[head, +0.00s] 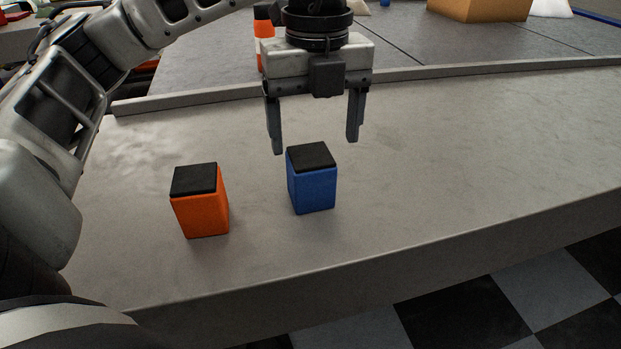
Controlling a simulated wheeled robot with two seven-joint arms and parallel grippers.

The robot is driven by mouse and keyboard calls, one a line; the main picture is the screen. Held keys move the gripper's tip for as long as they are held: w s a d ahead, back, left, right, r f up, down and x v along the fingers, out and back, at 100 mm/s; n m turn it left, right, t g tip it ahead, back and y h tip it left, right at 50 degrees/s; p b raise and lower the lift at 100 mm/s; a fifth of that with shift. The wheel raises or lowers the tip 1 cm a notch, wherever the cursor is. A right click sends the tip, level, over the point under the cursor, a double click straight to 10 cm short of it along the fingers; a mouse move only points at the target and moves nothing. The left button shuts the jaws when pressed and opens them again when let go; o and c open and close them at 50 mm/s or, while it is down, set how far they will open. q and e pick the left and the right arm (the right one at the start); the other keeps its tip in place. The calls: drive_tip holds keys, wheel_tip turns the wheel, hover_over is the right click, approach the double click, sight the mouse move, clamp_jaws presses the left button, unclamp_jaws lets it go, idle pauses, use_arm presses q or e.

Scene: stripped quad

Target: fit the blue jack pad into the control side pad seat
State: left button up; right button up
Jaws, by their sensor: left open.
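The blue jack pad (313,192) is a blue block with a black top. It stands upright on the grey surface near the middle of the head view. My left gripper (315,145) is open and empty, pointing down, with its two fingers apart. Its fingertips appear above and slightly behind the blue pad, and I see no contact. The control side pad seat cannot be made out in this view. My right gripper is not in view.
An orange block (201,212) with a black top stands left of the blue pad. A low raised edge (450,72) runs behind. An orange and white object (264,30) stands beyond the gripper. The grey surface (480,150) to the right is clear, ending at a front edge above a checkered floor.

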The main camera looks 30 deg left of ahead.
sight(311, 154)
use_arm(q)
drive_tip(key=f, duration=0.4)
drive_tip(key=shift+s+a+f, duration=0.1)
drive_tip(key=shift+a+f, duration=0.05)
drive_tip(key=shift+a, duration=0.2)
drive_tip(key=shift+f, duration=0.6)
drive_tip(key=c, duration=1.3)
drive_tip(key=shift+r, duration=0.1)
drive_tip(key=shift+c, duration=0.5)
drive_tip(key=shift+r, duration=0.15)
